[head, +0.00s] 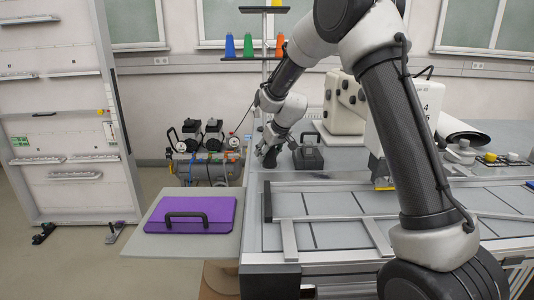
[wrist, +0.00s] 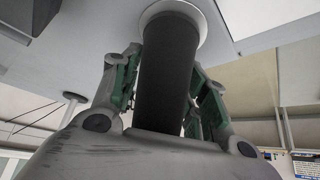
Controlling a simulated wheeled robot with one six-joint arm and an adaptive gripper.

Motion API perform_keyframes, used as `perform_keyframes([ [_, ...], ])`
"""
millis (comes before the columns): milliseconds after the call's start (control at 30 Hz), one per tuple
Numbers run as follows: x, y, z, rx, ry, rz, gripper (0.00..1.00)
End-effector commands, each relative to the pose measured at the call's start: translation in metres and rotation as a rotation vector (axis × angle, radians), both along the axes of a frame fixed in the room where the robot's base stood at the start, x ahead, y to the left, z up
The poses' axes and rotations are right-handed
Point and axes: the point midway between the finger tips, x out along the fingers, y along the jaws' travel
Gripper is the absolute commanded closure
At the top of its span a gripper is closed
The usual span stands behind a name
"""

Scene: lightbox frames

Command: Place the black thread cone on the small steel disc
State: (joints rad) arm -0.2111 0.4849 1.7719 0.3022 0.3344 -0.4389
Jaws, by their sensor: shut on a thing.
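The black thread cone (wrist: 166,75) is between the fingers of my gripper (wrist: 165,95) in the wrist view, and the gripper is shut on it. A pale round disc (wrist: 203,28), which looks like the small steel disc, shows around the cone's far end. I cannot tell whether the cone touches it. In the head view my gripper (head: 270,150) is low over the far left part of the grey table, pointing down. The cone there is a small dark shape (head: 270,160). The disc cannot be made out in the head view.
A dark box with a handle (head: 308,157) stands just right of my gripper. A thread stand holds blue (head: 230,46), green and orange cones behind. A purple case (head: 190,214) lies on the front left side shelf.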

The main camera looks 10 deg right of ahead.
Motion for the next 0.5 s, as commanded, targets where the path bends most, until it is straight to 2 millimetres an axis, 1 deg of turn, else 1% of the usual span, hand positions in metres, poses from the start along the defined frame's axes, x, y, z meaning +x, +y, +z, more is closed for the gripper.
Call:
perform_keyframes([
  [33,-0.0001,0.0000,-0.0017,0.000,0.001,0.000,0.83],
  [67,-0.0002,-0.0001,-0.0023,0.000,0.001,0.000,0.55],
  [100,-0.0002,-0.0001,-0.0019,0.000,0.001,0.000,0.47],
  [167,-0.0002,-0.0001,-0.0019,0.000,0.001,0.000,0.36],
  [500,-0.0001,0.0000,-0.0004,0.000,0.000,0.000,0.36],
])
